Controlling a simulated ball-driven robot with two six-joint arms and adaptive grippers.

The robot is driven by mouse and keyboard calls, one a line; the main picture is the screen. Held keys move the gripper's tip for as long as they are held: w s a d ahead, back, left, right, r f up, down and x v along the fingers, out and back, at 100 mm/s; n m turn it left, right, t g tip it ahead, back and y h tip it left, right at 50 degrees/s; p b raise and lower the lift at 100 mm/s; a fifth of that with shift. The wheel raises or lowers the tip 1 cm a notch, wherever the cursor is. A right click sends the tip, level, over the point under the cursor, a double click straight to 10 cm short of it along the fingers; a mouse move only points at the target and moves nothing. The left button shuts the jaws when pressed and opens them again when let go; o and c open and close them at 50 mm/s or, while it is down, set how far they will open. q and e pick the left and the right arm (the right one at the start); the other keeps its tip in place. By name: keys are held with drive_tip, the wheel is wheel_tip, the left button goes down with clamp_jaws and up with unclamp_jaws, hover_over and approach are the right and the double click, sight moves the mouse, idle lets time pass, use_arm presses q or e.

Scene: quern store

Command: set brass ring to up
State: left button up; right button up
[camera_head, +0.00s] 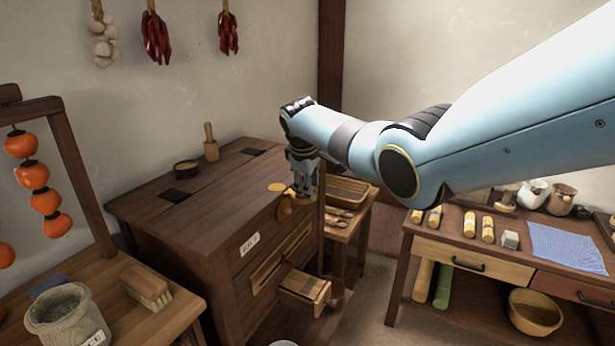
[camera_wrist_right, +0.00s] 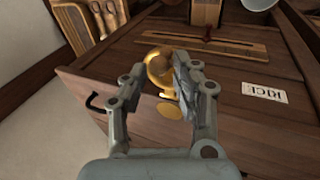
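The brass ring (camera_head: 285,208) hangs at the top front edge of the dark wooden chest (camera_head: 200,222), below a flat brass disc (camera_head: 276,187) on its top. My right gripper (camera_head: 303,192) is close beside the ring. In the right wrist view the ring (camera_wrist_right: 155,68) shows between and beyond the fingertips of the right gripper (camera_wrist_right: 158,68), its right side partly covered by a finger. The fingers are apart with nothing clearly gripped; I cannot tell whether one touches the ring. The brass disc (camera_wrist_right: 169,110) shows between the fingers. My left gripper is not in view.
A wooden spout box (camera_head: 305,287) juts from the chest's front. A pestle (camera_head: 210,142) and small bowl (camera_head: 186,166) stand on the chest top. A tray (camera_head: 348,190) lies on a stand behind the gripper. A workbench (camera_head: 470,262) stands right.

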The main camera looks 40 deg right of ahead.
drive_tip(key=v, duration=1.2)
drive_tip(key=shift+w+a, duration=0.2)
drive_tip(key=shift+w, duration=0.05)
drive_tip(key=shift+f, duration=0.2)
drive_tip(key=s+a+f+g+b, duration=0.2)
drive_tip(key=s+f+b, duration=0.2)
drive_tip(key=s+f, duration=0.8)
drive_tip(key=s+a+f+g+y+b, duration=0.2)
drive_tip(key=s+f, duration=0.5)
drive_tip(key=f, duration=1.1)
drive_tip(key=s+a+f+g+h+b, duration=0.1)
drive_tip(key=s+f+b, duration=0.4)
drive_tip(key=s+f, duration=0.65)
drive_tip(key=s+a+f+m+t+y+b, duration=0.1)
drive_tip(key=s+a+f+m+b, duration=0.1)
drive_tip(key=s+f, duration=1.1)
drive_tip(key=s+a+f+m+t+b, duration=0.2)
drive_tip(key=s+a+f+b, duration=0.2)
drive_tip(key=s+f, duration=1)
drive_tip(key=shift+s+a+f+y, duration=0.25)
drive_tip(key=shift+s+a+y, duration=0.15)
drive_tip(key=shift+a, duration=0.25)
